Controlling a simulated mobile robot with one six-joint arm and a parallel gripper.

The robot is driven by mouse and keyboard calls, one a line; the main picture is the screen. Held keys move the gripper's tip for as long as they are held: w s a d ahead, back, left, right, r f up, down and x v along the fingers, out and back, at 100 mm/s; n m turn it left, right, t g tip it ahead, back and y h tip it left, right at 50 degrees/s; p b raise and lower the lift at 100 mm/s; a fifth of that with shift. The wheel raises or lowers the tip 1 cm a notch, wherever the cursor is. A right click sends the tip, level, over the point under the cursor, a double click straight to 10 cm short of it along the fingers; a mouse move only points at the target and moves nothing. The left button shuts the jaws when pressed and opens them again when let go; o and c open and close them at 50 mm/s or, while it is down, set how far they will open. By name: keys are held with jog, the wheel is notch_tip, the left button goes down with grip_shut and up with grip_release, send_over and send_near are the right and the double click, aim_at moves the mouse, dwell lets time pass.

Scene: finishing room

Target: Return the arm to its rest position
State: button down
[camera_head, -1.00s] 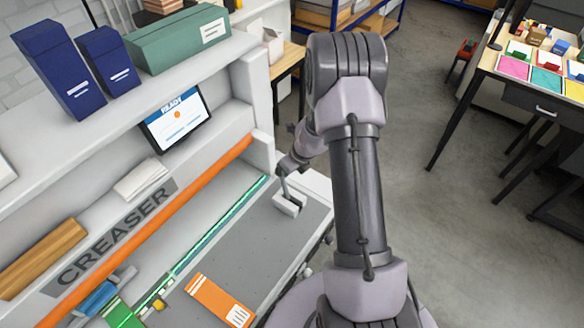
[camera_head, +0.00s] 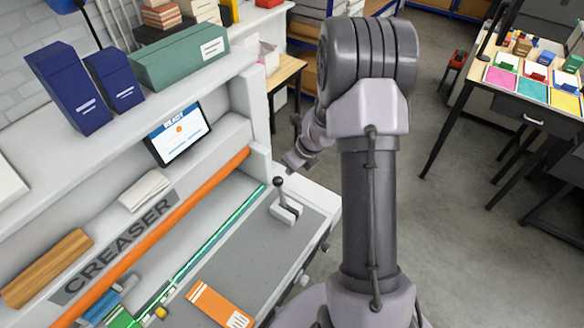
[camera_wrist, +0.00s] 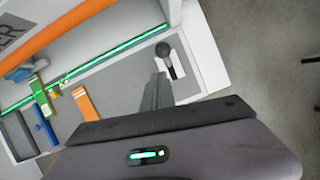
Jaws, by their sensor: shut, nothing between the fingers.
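My arm rises through the middle of the head view and bends over at the top. My gripper (camera_head: 294,163) shows small and partly hidden behind the arm, above the creaser's right end. It is shut and empty, apart from the lever. The lever (camera_head: 279,190) has a dark knob and stands on a pale block on the grey bed.
The creaser (camera_head: 232,250) fills the left, with an orange bar, a green-lit line and a screen (camera_head: 179,133) reading READY. An orange card (camera_head: 219,304) lies on its bed. Boxes stand on its shelf. A table (camera_head: 497,80) with coloured cards stands right; open floor lies between.

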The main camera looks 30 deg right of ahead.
jog(key=s+a+n+t+y+b, duration=0.1)
jog(key=s+a+n+b, duration=0.3)
jog(key=a+n+b, duration=0.6)
jog(key=s+a+n+b, duration=0.5)
jog(key=a+n+b, duration=0.15)
jog(key=b, duration=0.55)
jog(key=s+a+f+n+b, duration=0.3)
jog(key=s+f+n+b, duration=0.1)
jog(key=s+n+b, duration=0.2)
jog(key=s+a+f+n+b, duration=0.3)
jog(key=s+n+b, duration=0.3)
jog(key=s, duration=0.3)
jog(key=shift+s+f+n+b, duration=0.2)
jog(key=shift+f+n+b, duration=0.2)
jog(key=shift+f, duration=0.1)
